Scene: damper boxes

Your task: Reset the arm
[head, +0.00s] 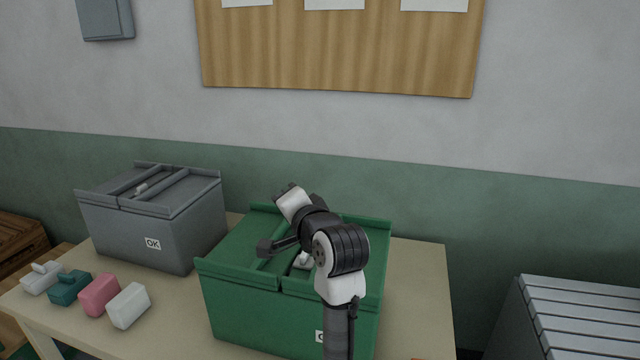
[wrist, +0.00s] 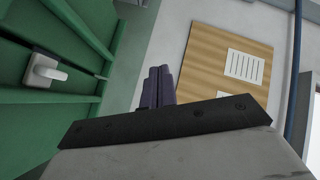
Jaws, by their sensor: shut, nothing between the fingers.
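My arm (head: 342,285) rises in front of the green box (head: 240,311) and bends over its top in the head view. My gripper (wrist: 159,85) shows in the wrist view with its dark fingers together and nothing between them. It points toward the wall and is clear of the box. The fingers cannot be made out clearly in the head view. The green box has a ridged top with a white handle (head: 303,260), which also shows in the wrist view (wrist: 45,71). My arm hides part of the box's top and front label.
A grey box (head: 135,235) marked OK stands left on the table (head: 425,290). White, teal and pink blocks (head: 99,295) lie at the table's front left. A slatted grey surface (head: 585,320) is at right. A wooden board (head: 340,60) hangs on the wall.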

